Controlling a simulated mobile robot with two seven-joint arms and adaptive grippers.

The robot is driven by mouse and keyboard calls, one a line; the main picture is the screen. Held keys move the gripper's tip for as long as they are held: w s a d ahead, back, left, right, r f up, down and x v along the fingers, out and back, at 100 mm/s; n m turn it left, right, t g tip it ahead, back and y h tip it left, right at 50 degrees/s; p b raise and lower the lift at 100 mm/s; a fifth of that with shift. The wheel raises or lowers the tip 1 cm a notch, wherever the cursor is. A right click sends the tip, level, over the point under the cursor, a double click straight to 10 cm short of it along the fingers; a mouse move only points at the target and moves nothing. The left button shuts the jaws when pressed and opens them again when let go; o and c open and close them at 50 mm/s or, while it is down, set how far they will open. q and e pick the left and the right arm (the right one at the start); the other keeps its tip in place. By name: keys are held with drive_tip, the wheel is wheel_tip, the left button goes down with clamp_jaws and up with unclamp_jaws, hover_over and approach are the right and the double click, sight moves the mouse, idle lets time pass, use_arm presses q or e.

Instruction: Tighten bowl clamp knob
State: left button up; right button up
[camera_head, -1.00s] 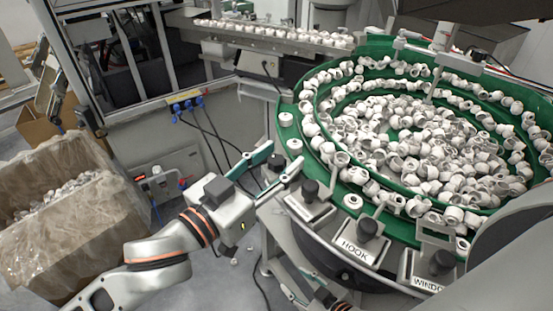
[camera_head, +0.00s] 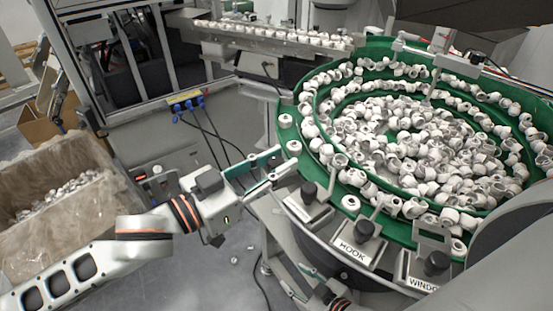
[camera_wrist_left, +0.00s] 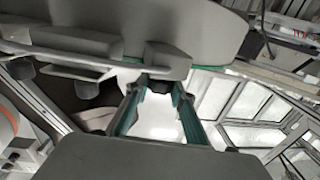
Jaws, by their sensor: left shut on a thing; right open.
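The green vibratory bowl (camera_head: 285,133) full of white caps fills the right side in the head view. My left gripper (camera_head: 284,161) is at the bowl's left rim. Its teal fingers are shut on the dark clamp knob, which they hide in the head view. In the left wrist view the black knob (camera_wrist_left: 160,86) shows between the fingertips (camera_wrist_left: 157,92), under the bowl's grey underside. My right gripper (camera_head: 302,273) is low in front of the bowl, partly hidden by its edge, and is open.
A conveyor (camera_head: 250,42) with caps runs behind. A plastic-lined box (camera_head: 60,205) is at left. Blue-plugged cables (camera_head: 205,125) hang near the left arm.

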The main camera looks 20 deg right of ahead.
use_arm(q)
drive_tip(key=shift+w+m+g+h+b, duration=0.15)
drive_tip(key=shift+m+g+h+b, duration=0.25)
drive_tip(key=shift+m+g, duration=0.95)
drive_tip(key=shift+m+g+y+b, duration=0.2)
drive_tip(key=shift+m+g+b, duration=0.75)
drive_tip(key=shift+g, duration=0.9)
drive_tip(key=shift+m+g+y+b, duration=0.2)
drive_tip(key=shift+m+g+b, duration=0.75)
drive_tip(key=shift+g, duration=1.15)
drive_tip(key=shift+r+m+g+y, duration=0.1)
drive_tip(key=shift+m+g+y, duration=0.2)
drive_tip(key=shift+m+g, duration=0.15)
drive_tip(key=o, duration=1.1)
drive_tip(key=v, duration=1.2)
